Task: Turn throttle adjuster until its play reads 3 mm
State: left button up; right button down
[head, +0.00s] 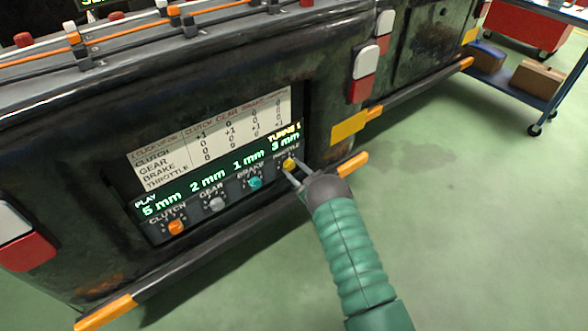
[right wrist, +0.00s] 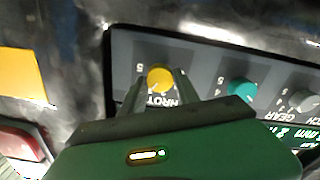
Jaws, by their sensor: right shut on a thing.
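The yellow throttle adjuster (head: 288,164) is the rightmost knob on the dark panel (head: 200,222) of the vehicle's side. The green display above it reads 3 mm for throttle, with "TURNS 1" over it. My right gripper (head: 291,167) is at this knob, its fingers shut on it. In the right wrist view the yellow knob (right wrist: 160,78) shows between the fingertips (right wrist: 158,84). The other readings are clutch 5 mm, gear 2 mm and brake 1 mm. My left gripper is not in view.
Left of the throttle are the teal brake knob (head: 255,183), the grey gear knob (head: 217,204) and the orange clutch knob (head: 176,227). A white chart (head: 212,138) is above the display. A blue cart (head: 548,88) stands at the right. The green floor between is clear.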

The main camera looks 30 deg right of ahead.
jog(key=shift+s+f+n, duration=0.15)
jog(key=shift+f+n, duration=0.05)
jog(key=shift+n, duration=1)
jog(key=c, duration=1.1)
grip_release()
jog(key=shift+o, duration=1)
jog(key=shift+r, duration=0.1)
